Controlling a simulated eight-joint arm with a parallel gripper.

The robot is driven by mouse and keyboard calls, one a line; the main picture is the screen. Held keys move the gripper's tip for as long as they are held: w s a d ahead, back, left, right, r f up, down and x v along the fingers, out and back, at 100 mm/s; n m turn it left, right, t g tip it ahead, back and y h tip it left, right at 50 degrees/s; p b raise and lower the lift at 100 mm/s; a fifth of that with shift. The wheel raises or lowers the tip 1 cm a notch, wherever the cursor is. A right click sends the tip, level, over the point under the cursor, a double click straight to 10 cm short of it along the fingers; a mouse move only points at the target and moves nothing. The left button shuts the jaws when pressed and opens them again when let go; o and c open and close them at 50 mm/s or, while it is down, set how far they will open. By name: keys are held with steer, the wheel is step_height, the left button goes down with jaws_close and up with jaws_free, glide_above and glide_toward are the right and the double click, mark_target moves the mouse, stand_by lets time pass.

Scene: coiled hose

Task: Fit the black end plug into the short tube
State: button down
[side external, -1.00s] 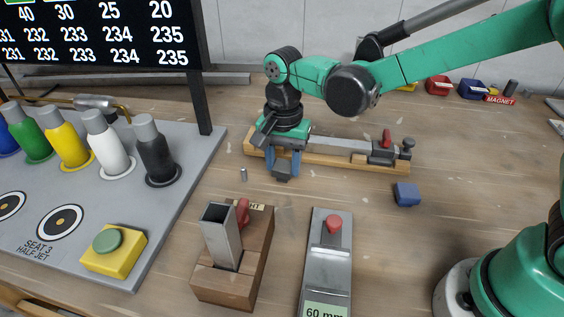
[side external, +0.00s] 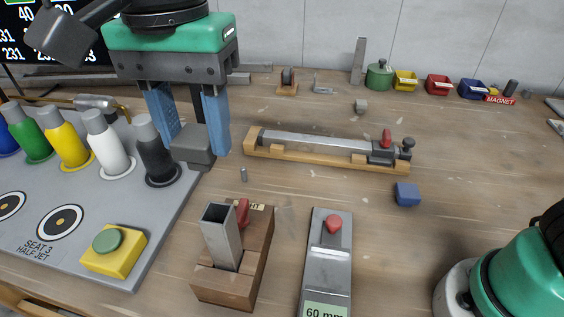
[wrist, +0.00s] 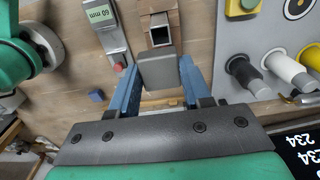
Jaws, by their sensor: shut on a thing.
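The black end plug (side external: 197,148), a dark grey square block, sits between the blue fingers of my gripper (side external: 193,138). My gripper is shut on it, and the plug hangs below the fingertips. The short tube (side external: 221,238) is a square metal tube with an open top, clamped in a wooden block (side external: 228,282) beside a red lever. In the side view, the plug is up and left of the tube, apart from it. In the wrist view, the plug (wrist: 158,72) shows just below the tube's open square mouth (wrist: 160,35). The plug's far side is hidden.
A 60 mm gauge plate (side external: 327,262) with a red knob lies right of the block. Colored bottles (side external: 110,150) and a yellow button box (side external: 114,252) stand on the left panel. A long rail fixture (side external: 325,150) and a blue block (side external: 407,194) lie behind.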

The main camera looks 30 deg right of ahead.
steer(key=shift+f, duration=0.1)
steer(key=shift+f, duration=2.8)
steer(key=shift+f, duration=0.25)
steer(key=shift+f, duration=0.35)
steer(key=shift+f, duration=0.8)
stand_by(0.7)
steer(key=shift+c, duration=1.5)
jaws_free()
steer(key=shift+r, duration=0.1)
steer(key=shift+r, duration=2.75)
